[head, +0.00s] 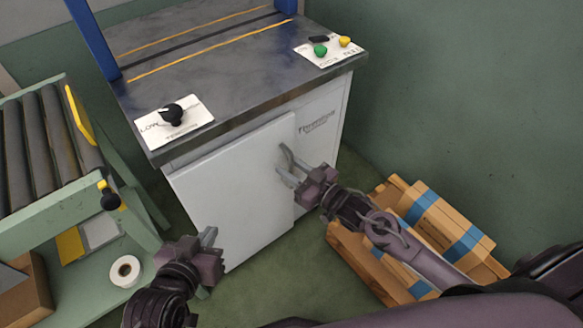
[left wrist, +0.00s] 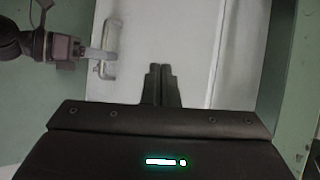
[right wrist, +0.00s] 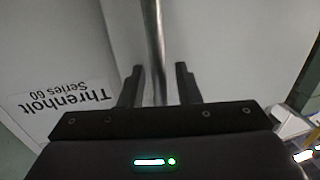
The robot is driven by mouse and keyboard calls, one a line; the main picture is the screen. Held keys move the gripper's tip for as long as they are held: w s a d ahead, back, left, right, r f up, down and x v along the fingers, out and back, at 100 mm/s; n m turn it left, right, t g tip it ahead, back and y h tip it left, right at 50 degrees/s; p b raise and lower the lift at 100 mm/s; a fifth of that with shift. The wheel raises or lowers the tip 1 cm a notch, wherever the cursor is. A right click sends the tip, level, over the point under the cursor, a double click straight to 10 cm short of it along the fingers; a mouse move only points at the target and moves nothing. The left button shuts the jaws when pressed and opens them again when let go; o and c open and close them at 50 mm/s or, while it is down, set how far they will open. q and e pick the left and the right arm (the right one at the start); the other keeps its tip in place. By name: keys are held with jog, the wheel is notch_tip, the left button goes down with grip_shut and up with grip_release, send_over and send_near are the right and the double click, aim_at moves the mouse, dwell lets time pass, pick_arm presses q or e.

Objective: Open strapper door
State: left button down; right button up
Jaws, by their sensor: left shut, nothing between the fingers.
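The strapper is a white cabinet with a dark metal top (head: 235,75). Its white door (head: 225,190) fills the left of the front and looks shut. The door's metal bar handle (right wrist: 153,40) runs upright in the right wrist view and also shows in the left wrist view (left wrist: 108,45). My right gripper (head: 285,163) is at the handle. Its fingers (right wrist: 158,88) are apart, one on each side of the bar, and I see no clamping. My left gripper (head: 210,238) is shut and empty, low in front of the door's left part (left wrist: 161,72).
A green roller conveyor (head: 45,140) stands at the left, with a white tape roll (head: 125,271) and cardboard box (head: 27,290) below. Knobs sit on the cabinet top.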

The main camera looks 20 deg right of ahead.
jog(key=shift+c, duration=0.3)
grip_shut()
